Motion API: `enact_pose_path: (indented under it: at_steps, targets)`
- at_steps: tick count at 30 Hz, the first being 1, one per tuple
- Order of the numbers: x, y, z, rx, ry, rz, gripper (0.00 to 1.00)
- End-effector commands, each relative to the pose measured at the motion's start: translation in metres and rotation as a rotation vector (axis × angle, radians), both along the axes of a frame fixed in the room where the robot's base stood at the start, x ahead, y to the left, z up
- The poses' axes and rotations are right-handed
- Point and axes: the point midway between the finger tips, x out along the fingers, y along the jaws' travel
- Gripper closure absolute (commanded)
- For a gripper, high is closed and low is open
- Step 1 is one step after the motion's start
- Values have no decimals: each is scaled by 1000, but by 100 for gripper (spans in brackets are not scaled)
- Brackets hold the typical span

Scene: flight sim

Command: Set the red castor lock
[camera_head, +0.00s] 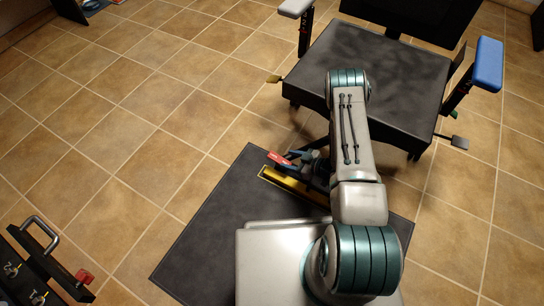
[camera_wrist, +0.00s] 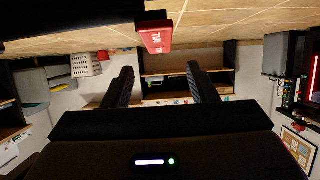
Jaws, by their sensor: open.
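A red tab with pale lettering (camera_wrist: 156,36) shows at the top centre of the wrist view, below a dark edge. The lettering is too small to read surely. A red piece (camera_head: 280,159) above a yellow bar (camera_head: 292,186) on the dark mat (camera_head: 205,225) looks like the same part in the head view. My gripper (camera_wrist: 160,69) is open, with nothing between its two dark fingers. The tab appears beyond the fingertips and apart from them. In the head view my arm hides much of the area around the gripper, so the exact gap is unclear.
A black seat-like platform (camera_head: 388,75) with a blue armrest (camera_head: 488,63) and a pale armrest (camera_head: 295,8) stands beyond my arm. A black panel with a metal handle (camera_head: 40,232) and a red block (camera_head: 84,277) is at lower left. Tiled floor (camera_head: 130,130) is clear at left.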

Motion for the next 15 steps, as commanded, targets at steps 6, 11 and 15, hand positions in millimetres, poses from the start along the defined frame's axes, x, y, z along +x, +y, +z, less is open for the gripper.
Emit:
enact_pose_path:
  at_steps: [6, 11, 15]
  targets:
    - [25, 37, -23, 0, -3, 1, 47]
    - [39, 57, -32, 0, -2, 0, 47]
    - [46, 67, -35, 0, -1, -2, 47]
